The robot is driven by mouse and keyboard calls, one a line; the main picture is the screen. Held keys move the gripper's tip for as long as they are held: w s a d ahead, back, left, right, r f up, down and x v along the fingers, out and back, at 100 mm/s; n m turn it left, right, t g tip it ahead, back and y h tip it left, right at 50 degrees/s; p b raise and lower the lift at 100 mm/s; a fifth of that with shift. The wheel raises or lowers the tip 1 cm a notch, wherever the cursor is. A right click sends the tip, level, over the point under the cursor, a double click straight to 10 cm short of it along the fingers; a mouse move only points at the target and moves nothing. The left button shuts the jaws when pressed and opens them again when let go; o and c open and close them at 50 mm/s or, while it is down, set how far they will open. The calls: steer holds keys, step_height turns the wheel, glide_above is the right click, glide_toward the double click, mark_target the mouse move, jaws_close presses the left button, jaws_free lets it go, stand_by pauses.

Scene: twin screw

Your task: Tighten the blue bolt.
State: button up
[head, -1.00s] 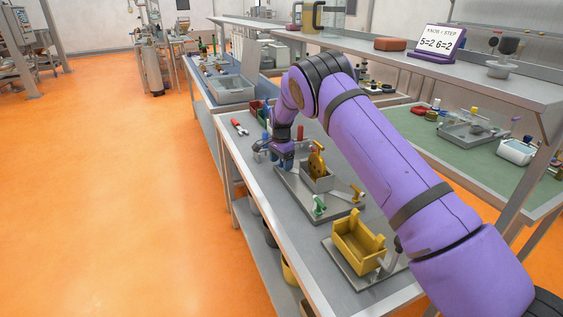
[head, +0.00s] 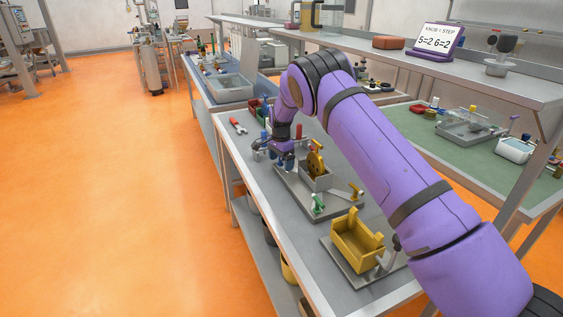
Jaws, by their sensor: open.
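My gripper (head: 284,163) points down over the far left corner of a grey fixture plate (head: 331,209) on the bench. Its jaws are open, but small and dark in this view. Blue shows around the jaws, and I cannot separate a blue bolt from the gripper there; the bolt may be hidden by it. On the same plate, a green bolt-like piece (head: 318,204) stands at the near left corner and a yellow one (head: 356,191) at the near right. A grey box (head: 316,182) with a gold upright part (head: 317,161) sits between them.
A yellow bin (head: 357,243) on a grey plate stands nearer on the bench. A red-handled tool (head: 238,126) lies beyond my gripper at the left edge. My purple arm covers the bench's right side. A sign (head: 437,38) stands on the shelf.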

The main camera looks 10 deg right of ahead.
step_height(320, 180, up, 10)
steer(key=shift+r, duration=0.15)
stand_by(0.3)
steer(key=shift+d+r, duration=0.1)
steer(key=s+d+r+n+t+y, duration=0.1)
steer(key=s+d+r+n, duration=0.15)
steer(key=s+r, duration=0.7)
steer(key=s+d+r+n+t, duration=0.15)
steer(key=s+d+r, duration=0.4)
steer(key=r, duration=0.75)
steer(key=s+d+r+n, duration=0.15)
steer(key=s+r, duration=0.25)
steer(key=s, duration=0.5)
steer(key=s+r+n, duration=0.2)
steer(key=s+r, duration=0.2)
steer(key=s, duration=0.6)
steer(key=s+f+n+t, duration=0.1)
steer(key=s+f+n, duration=0.1)
steer(key=s, duration=0.9)
steer(key=s+f+n+t+h, duration=0.1)
steer(key=s+f+n, duration=0.1)
steer(key=s, duration=0.9)
steer(key=shift+s+d+f+n+t, duration=0.15)
steer(key=shift+s+d+n+t, duration=0.15)
steer(key=shift+n, duration=0.45)
